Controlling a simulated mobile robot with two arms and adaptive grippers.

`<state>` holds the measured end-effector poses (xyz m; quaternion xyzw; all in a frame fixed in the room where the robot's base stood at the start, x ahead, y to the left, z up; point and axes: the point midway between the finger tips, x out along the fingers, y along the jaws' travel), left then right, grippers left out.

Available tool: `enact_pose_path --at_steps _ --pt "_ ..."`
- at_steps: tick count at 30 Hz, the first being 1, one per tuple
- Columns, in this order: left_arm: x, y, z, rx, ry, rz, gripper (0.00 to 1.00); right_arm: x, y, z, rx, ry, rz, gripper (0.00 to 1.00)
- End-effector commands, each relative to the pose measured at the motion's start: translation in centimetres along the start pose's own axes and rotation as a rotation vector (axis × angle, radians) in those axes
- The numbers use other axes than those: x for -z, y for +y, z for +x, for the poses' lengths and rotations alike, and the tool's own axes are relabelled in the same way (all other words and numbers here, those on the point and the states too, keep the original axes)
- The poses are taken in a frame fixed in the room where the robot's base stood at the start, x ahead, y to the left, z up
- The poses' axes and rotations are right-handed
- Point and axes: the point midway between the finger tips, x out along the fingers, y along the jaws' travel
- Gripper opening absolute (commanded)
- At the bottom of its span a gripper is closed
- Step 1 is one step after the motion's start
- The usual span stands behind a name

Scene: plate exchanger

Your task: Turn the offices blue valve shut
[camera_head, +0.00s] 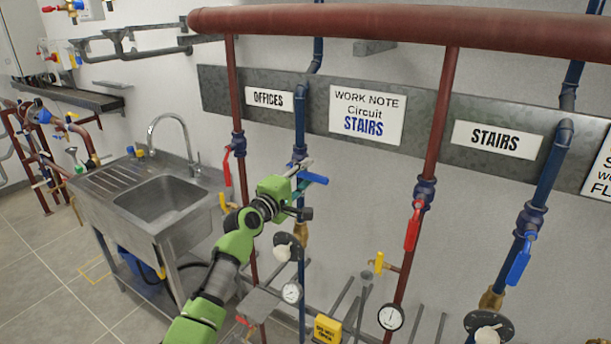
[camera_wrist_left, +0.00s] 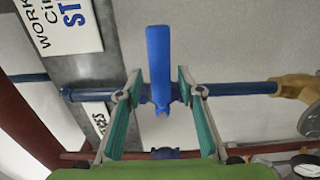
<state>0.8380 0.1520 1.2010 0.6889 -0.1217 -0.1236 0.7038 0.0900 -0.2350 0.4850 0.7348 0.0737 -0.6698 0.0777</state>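The offices blue valve handle (camera_head: 313,177) sits on the blue pipe (camera_head: 300,112) beside the OFFICES sign (camera_head: 270,98). It points right, across the upright pipe. In the left wrist view the blue handle (camera_wrist_left: 158,62) also lies across the blue pipe (camera_wrist_left: 240,89). My left gripper (camera_head: 297,176) is at this valve. In the left wrist view its fingers (camera_wrist_left: 159,88) are apart, one on each side of the handle's base, with visible gaps. The fingers hide part of the valve in the head view. My right gripper is not in view.
A red handle (camera_head: 226,168) hangs on the red pipe left of my gripper. The STAIRS pipes, with a red handle (camera_head: 412,228) and blue handle (camera_head: 519,262), stand to the right. Gauges, including one (camera_head: 291,292), sit below. A sink (camera_head: 160,198) stands left.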

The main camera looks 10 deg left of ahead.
Motion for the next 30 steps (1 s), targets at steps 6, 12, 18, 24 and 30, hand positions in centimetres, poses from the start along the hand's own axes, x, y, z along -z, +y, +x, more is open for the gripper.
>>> enact_pose_path --at_steps 6,12,18,24,30 --pt "0.0 0.0 0.0 0.001 0.0 0.004 0.34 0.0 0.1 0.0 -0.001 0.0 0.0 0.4" --pt "0.0 -0.1 -0.7 0.0 0.0 0.005 0.34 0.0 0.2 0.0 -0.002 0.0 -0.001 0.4" --pt "0.0 -0.1 -3.4 0.001 0.001 0.005 0.34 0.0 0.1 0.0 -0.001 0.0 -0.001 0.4" --pt "0.1 -0.1 -7.3 0.001 0.002 0.005 0.34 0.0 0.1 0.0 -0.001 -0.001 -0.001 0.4" --pt "0.1 -0.1 -10.4 0.001 0.001 0.002 0.34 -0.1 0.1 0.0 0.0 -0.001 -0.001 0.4"
